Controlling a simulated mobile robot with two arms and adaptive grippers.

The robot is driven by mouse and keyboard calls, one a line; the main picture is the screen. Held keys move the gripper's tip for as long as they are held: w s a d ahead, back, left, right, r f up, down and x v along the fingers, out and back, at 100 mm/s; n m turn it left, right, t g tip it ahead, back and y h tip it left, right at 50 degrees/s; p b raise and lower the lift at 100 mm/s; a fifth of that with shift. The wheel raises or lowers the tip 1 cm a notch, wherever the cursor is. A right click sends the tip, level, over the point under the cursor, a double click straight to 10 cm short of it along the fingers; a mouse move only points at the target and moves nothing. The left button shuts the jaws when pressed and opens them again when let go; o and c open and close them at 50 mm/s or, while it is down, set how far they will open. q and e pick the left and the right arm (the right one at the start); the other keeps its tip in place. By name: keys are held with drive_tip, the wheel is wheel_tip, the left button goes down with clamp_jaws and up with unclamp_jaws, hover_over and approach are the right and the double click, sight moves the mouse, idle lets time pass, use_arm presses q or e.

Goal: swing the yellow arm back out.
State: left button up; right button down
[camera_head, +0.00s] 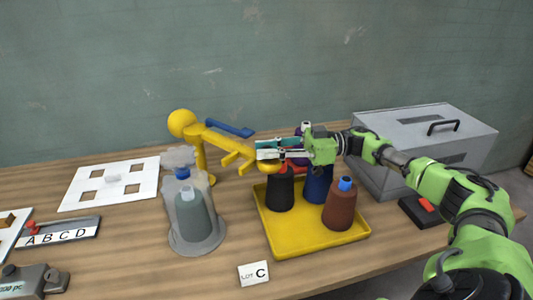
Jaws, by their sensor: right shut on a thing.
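The yellow arm (228,147) reaches right from a yellow post with a round yellow ball (182,122) on top. A blue bar (229,128) lies along its upper side. My right gripper (266,152) is at the arm's right end, behind the yellow tray, and is shut on it. The fingers partly hide the spot where they grip. My left gripper is not in view.
A yellow tray (315,239) holds black, blue and brown spools close to my gripper. A grey metal box (425,135) is at right, a white board with square holes (108,194) at left.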

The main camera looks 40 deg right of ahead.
drive_tip(key=c, duration=1.9)
unclamp_jaws()
drive_tip(key=v, duration=1.2)
